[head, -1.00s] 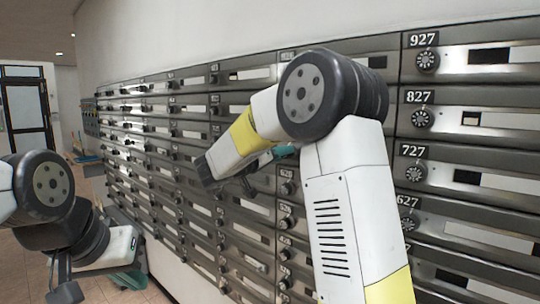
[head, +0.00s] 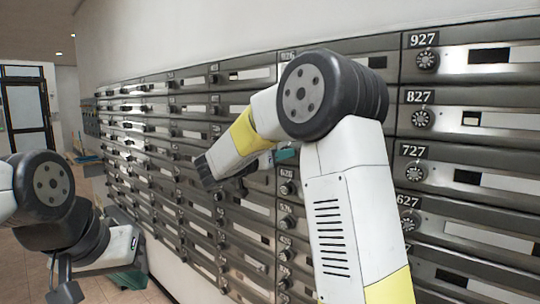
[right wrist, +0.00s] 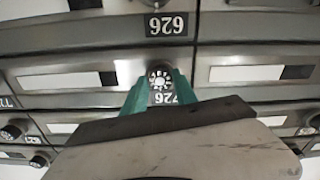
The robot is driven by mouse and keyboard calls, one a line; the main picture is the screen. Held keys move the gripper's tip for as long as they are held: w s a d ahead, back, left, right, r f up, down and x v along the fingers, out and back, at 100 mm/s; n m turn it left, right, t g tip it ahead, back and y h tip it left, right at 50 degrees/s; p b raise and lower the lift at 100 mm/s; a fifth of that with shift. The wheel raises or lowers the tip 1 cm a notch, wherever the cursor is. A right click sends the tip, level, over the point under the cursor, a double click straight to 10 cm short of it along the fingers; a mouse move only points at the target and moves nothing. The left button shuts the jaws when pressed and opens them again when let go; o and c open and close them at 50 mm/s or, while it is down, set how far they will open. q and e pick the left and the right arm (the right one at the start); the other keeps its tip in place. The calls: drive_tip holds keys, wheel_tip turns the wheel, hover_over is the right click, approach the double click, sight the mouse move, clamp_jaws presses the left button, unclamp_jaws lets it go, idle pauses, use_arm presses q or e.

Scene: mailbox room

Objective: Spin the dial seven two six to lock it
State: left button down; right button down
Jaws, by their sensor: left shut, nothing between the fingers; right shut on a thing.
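The dial of mailbox 726 (right wrist: 160,77) is a round dark knob with a light, spoked face. In the right wrist view it sits between the teal fingertips of my right gripper (right wrist: 160,86), which is shut on it. The plate 726 shows upside down between the fingers, partly covered. In the head view my right gripper (head: 285,155) is against the mailbox wall, and my forearm hides most of this mailbox. My left gripper (head: 129,281) hangs low at the left, shut and empty, away from the dial.
Rows of grey metal mailboxes with dials fill the wall. The 727 dial (head: 415,172) and 827 dial (head: 421,119) are right of my arm. In the right wrist view, plate 626 (right wrist: 167,25) is above. Open floor and a door (head: 27,115) are at the left.

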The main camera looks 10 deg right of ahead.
drive_tip(key=c, duration=1)
unclamp_jaws()
drive_tip(key=shift+o, duration=0.2)
drive_tip(key=shift+a, duration=0.1)
drive_tip(key=v, duration=0.7)
drive_tip(key=shift+s+a, duration=0.25)
drive_tip(key=shift+d, duration=0.1)
